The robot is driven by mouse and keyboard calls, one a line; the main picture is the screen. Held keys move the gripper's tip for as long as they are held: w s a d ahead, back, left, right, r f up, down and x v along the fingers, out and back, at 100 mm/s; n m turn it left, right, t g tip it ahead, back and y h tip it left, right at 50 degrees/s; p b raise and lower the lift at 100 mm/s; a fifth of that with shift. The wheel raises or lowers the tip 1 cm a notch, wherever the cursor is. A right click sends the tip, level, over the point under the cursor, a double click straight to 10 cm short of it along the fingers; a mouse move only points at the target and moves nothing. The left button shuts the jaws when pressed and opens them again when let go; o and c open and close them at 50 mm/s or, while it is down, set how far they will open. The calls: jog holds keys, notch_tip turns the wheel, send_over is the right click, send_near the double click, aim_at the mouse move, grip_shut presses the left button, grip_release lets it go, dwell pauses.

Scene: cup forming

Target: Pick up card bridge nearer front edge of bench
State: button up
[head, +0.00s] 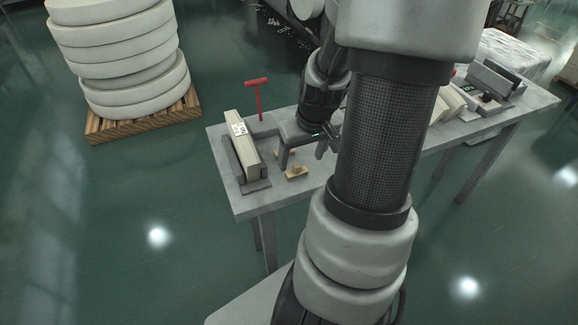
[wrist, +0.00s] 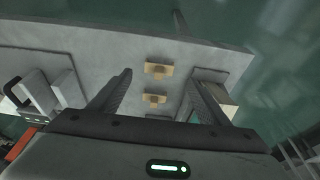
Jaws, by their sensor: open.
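Two small tan card bridges lie on the grey bench (wrist: 90,50). The one nearer the front edge (wrist: 158,70) shows between my fingertips in the wrist view, and the other (wrist: 155,100) is farther back. In the head view the front bridge (head: 296,173) lies just below my gripper (head: 304,156). My gripper is open and empty, its fingers apart on either side of the bridges as seen from the wrist (wrist: 160,78). In the head view my arm hides part of the bench, and the rear bridge is mostly covered.
A grey holder (head: 259,185) with an upright pale block (head: 240,138) stands at the bench's left end, close to my gripper. A red T-shaped handle (head: 257,84) rises behind it. More blocks and holders (head: 492,79) stand at the right end.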

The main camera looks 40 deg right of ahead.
aim_at(298, 167)
jog(key=x, duration=0.2)
jog(key=b+x, duration=0.1)
jog(key=x, duration=0.2)
jog(key=b+x, duration=0.1)
jog(key=x, duration=0.1)
jog(key=shift+w+d+f, duration=0.15)
jog(key=shift+w+f, duration=0.1)
jog(key=shift+w, duration=0.1)
jog(key=c, duration=1.1)
jog(key=shift+r, duration=0.1)
